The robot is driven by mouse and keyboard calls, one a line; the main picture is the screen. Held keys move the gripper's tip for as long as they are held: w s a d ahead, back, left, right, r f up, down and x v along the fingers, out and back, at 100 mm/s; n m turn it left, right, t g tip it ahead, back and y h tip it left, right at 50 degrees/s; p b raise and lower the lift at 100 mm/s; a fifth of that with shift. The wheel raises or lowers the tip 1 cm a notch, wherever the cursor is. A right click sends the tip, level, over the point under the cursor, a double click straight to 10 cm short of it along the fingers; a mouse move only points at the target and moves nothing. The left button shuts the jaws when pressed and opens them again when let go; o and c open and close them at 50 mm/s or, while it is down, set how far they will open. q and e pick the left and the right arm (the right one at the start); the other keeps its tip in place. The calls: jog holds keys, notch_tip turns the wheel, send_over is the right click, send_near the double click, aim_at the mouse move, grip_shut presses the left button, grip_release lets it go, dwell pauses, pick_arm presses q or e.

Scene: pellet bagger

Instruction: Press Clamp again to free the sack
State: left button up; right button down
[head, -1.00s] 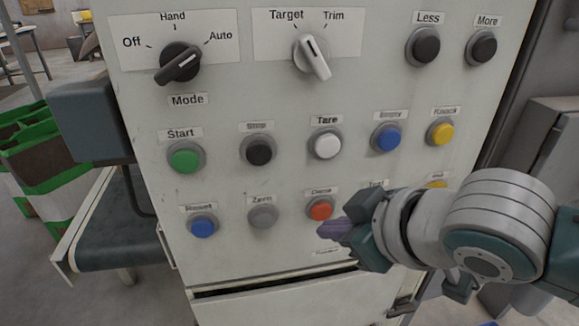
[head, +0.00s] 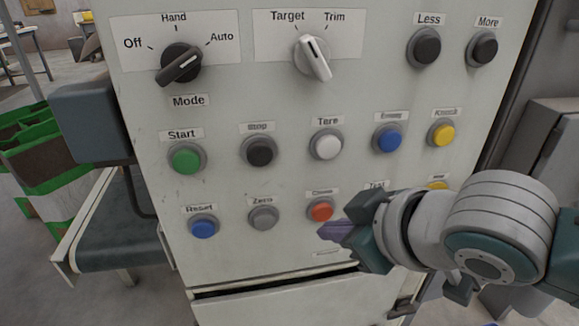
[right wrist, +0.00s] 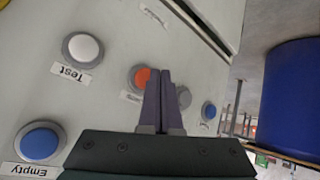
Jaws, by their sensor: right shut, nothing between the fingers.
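The orange-red button (head: 320,210) sits in the lower row of the white panel; its label is blurred but looks like Clamp. It also shows in the right wrist view (right wrist: 143,76), partly behind the fingertips. My right gripper (head: 322,231) is shut and empty, its purple fingers pointing left just below the button. In the right wrist view, the closed fingertips (right wrist: 160,72) overlap the button's edge. I cannot tell whether they touch it or the panel. My left gripper and the sack are not in view.
The grey Zero button (head: 263,217) is left of the orange one. The white Test button (right wrist: 83,47) is hidden behind my arm in the head view. The Empty button (head: 387,139) is above. A dark conveyor belt (head: 120,243) runs at the left.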

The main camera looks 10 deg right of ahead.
dwell(0.5)
jog(key=shift+w, duration=0.1)
jog(key=shift+w, duration=0.35)
